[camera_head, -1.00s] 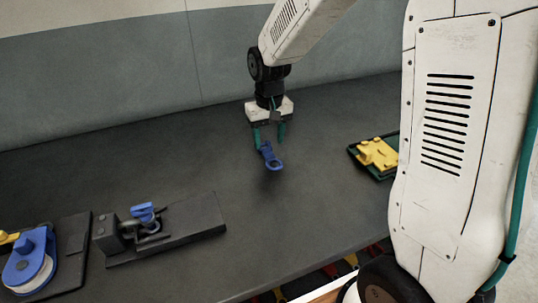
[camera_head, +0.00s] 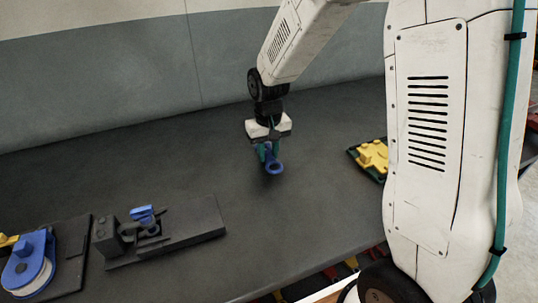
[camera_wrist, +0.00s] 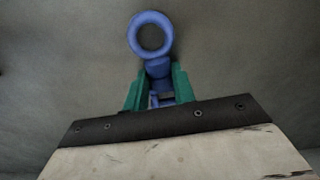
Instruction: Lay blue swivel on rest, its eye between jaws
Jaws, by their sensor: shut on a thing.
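The blue swivel (camera_head: 273,167) is held by my gripper (camera_head: 267,152) above the dark bench. In the wrist view the swivel (camera_wrist: 152,36) has a round ring eye that points away from my gripper. The green fingers of my gripper (camera_wrist: 158,92) are shut on its narrower body. The rest (camera_head: 185,235) is a dark block at the left front of the bench, well left of my gripper. A clamp with a blue part (camera_head: 142,213) and grey jaws (camera_head: 150,230) sits on its left end. The gap between the jaws is too small to judge.
A blue and white reel (camera_head: 28,270) on a dark base stands at the far left. A yellow part on a green tray (camera_head: 372,157) lies right of my gripper, partly hidden by my arm. The bench (camera_head: 235,200) between gripper and rest is clear. A wall stands behind.

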